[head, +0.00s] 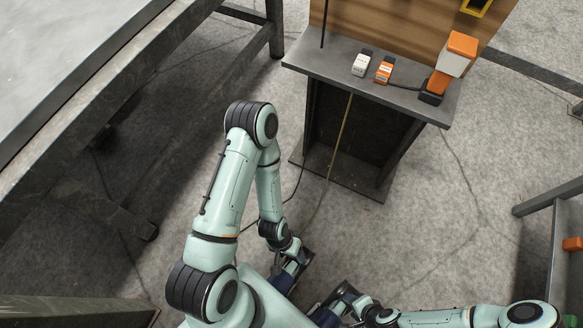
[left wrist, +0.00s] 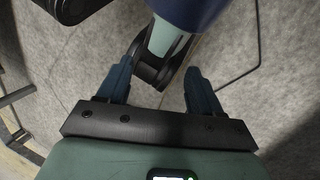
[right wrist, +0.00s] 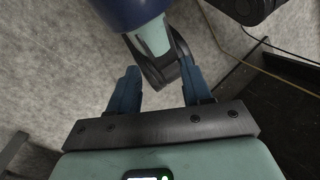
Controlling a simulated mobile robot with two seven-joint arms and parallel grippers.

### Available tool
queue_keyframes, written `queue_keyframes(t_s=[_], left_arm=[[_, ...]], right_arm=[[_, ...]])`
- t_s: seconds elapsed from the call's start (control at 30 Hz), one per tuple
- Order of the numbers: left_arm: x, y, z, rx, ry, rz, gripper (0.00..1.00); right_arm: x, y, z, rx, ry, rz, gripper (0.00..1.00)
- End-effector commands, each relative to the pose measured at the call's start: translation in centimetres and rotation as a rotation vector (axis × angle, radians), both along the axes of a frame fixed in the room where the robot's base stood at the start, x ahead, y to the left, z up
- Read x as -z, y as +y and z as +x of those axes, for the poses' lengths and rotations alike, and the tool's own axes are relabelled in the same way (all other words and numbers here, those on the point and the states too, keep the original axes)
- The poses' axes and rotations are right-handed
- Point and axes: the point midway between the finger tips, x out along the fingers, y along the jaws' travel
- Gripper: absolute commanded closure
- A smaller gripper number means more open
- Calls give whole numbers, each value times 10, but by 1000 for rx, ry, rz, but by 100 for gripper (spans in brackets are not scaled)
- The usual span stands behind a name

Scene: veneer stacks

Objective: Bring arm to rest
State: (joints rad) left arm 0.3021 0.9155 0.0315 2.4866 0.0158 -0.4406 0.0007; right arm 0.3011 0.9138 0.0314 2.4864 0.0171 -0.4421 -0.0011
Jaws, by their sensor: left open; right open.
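My left arm shows in the head view, bent at a high elbow, with its forearm hanging down towards my base. My right arm comes in low from the right, along the bottom edge. In the left wrist view my left gripper (left wrist: 157,69) is open, its two blue fingers apart with nothing held between them. In the right wrist view my right gripper (right wrist: 159,68) is open and empty too. A dark blue and pale green part of my own body shows beyond the fingers in both wrist views. Both grippers are low, over the grey floor, away from the furniture.
A dark stand (head: 318,57) with a wooden back panel (head: 385,22) bears a white device (head: 362,63), an orange one (head: 384,70) and a taller orange-and-white tool (head: 453,58). A grey table (head: 70,60) stands left. A cable hangs before the stand. Floor between is clear.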

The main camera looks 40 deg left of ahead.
Motion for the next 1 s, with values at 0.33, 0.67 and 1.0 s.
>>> queue_keyframes(t_s=[0.33,0.67,1.0], left_arm=[[-47,0,-3,7,16,-4,35],[-128,-2,3,23,55,-15,35],[-130,-1,1,23,64,-16,35]], right_arm=[[-47,1,-4,-7,19,6,51],[-127,2,2,-22,58,16,51],[-129,2,0,-23,67,16,51]])
